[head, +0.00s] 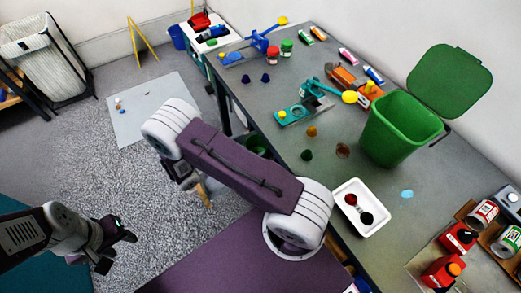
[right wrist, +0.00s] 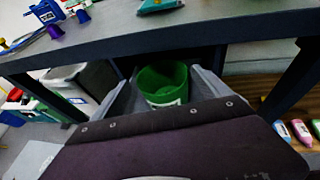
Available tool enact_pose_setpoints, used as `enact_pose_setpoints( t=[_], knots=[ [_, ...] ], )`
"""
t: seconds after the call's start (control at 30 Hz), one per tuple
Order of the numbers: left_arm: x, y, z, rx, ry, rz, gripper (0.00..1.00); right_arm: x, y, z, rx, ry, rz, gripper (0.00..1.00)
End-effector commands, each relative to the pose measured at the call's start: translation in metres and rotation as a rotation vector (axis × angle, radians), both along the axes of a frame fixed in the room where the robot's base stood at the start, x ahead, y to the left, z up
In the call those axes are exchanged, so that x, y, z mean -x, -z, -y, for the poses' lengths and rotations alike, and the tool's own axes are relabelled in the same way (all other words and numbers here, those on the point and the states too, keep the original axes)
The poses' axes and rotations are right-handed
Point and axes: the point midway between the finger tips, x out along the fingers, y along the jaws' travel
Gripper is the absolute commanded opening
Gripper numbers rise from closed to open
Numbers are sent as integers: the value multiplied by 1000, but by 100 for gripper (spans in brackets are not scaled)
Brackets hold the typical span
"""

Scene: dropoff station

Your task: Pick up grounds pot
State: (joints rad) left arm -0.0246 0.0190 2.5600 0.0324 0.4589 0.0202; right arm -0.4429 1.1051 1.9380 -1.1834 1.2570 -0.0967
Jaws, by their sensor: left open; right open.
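A green pot (right wrist: 163,83), which I take to be the grounds pot, stands upright and open-topped under the table in the right wrist view, with a pale label low on its front. In the head view a dark green rim (head: 258,142) shows beside the table edge, partly hidden by my right arm. My right gripper (right wrist: 163,92) is open, its grey fingers left and right of the pot in the picture; contact cannot be told. It is hidden in the head view. My left gripper (head: 122,236) is open and empty over the floor at lower left, far from the pot.
The table (head: 300,90) overhangs the pot, with dark legs on both sides. On it stand a large green bin (head: 393,130), a white tray (head: 360,207), paint tubes and cups. Grey floor (head: 130,180) is open at left, apart from a pale mat (head: 155,108).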

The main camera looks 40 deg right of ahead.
Motion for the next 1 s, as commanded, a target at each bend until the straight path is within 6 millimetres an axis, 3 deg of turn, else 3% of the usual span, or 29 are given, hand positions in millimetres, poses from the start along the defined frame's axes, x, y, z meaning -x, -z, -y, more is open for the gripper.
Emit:
enact_pose_setpoints(
  t=[0.27, 0.53, 0.8, 1.0],
  knots=[
    [0, -1, 0, 0, 0, 0, 45, -1, 8, 23, 0, 2, -1, 87],
    [0, -3, 0, 0, 0, 0, 45, -2, 26, 63, 0, 5, -2, 87],
    [0, -3, 0, 0, 0, 0, 45, -3, 28, 68, -1, 1, 0, 87],
    [0, -3, 0, 0, 0, 0, 45, -3, 28, 68, -1, 2, -1, 37]
  ],
)
